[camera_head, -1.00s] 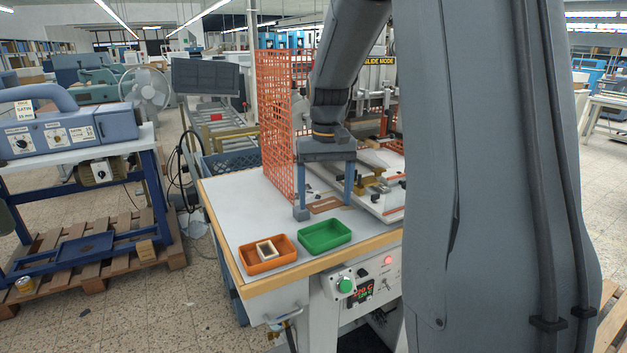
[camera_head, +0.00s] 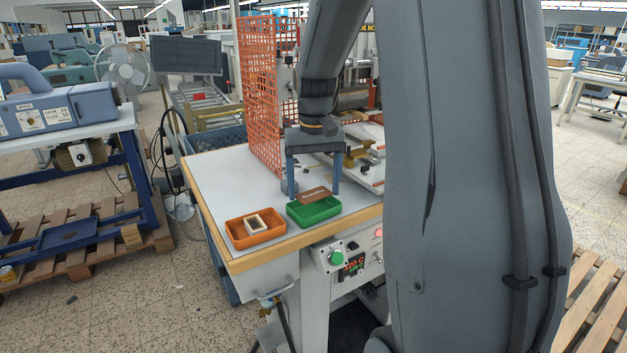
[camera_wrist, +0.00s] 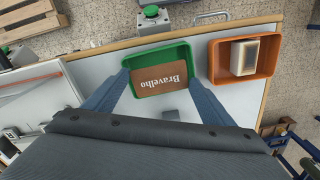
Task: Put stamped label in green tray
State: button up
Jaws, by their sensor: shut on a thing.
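The brown stamped label (camera_head: 315,194), with "Bravelho" lettering that reads upside down in the wrist view (camera_wrist: 162,78), is held between the two blue-grey fingers of my gripper (camera_head: 313,192). The green tray (camera_head: 314,213) is directly below the label in the head view, on the front of the grey table. In the wrist view the label overlaps the inside of the green tray (camera_wrist: 158,54). The label seems to be above the tray, but its exact height over the floor of the tray is hard to tell.
An orange tray (camera_head: 240,233) with a pale rectangular block (camera_head: 256,224) in it stands left of the green tray. An orange mesh guard (camera_head: 262,95) and the stamping machine stand behind. A control box with a green button (camera_head: 336,258) sits at the table's front edge.

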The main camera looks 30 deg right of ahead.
jog(key=shift+f, duration=0.25)
jog(key=o, duration=1.2)
jog(key=shift+r+b, duration=0.9)
jog(key=shift+r, duration=3.05)
jog(key=shift+s, duration=0.1)
